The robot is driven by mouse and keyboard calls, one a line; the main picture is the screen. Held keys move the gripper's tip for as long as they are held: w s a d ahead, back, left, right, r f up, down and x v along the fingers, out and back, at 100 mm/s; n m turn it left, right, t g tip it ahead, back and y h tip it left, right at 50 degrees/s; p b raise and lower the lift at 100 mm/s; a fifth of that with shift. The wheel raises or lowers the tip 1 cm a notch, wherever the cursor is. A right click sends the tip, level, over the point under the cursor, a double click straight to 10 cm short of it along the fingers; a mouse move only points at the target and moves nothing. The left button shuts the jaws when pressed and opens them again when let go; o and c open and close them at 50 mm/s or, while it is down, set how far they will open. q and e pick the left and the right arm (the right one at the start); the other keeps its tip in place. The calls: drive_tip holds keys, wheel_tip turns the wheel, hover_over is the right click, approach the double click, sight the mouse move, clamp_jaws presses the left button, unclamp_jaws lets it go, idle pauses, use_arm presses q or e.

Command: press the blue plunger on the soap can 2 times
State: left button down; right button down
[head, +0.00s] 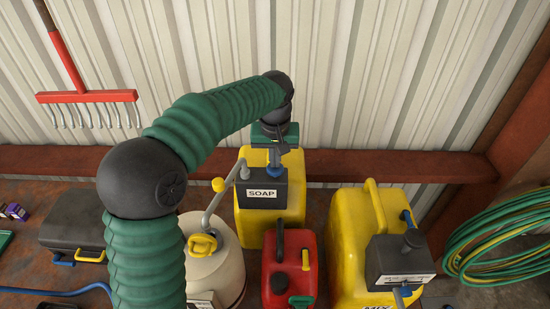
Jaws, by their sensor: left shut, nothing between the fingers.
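The soap can (240,222) is a yellow can against the back wall, with a dark pump box labelled SOAP (263,193) on its front. My left arm arches over from the left, and my left gripper (276,150) points down just above the pump box, shut with nothing between its fingers. My right gripper is not in view.
A cream tank (225,262) with a grey pipe stands left of the soap can. A red can (309,262) stands in front. A yellow MIX can (350,250) stands right, near a green hose coil (500,240). A dark case (72,222) lies left; a red rake (88,97) hangs above.

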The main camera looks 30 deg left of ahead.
use_arm(q)
drive_tip(key=shift+f, duration=0.1)
wheel_tip(320, 180, up, 6)
drive_tip(key=p, duration=0.5)
drive_tip(key=shift+f, duration=0.15)
wheel_tip(320, 180, up, 5)
drive_tip(key=p, duration=0.4)
drive_tip(key=shift+p, duration=0.35)
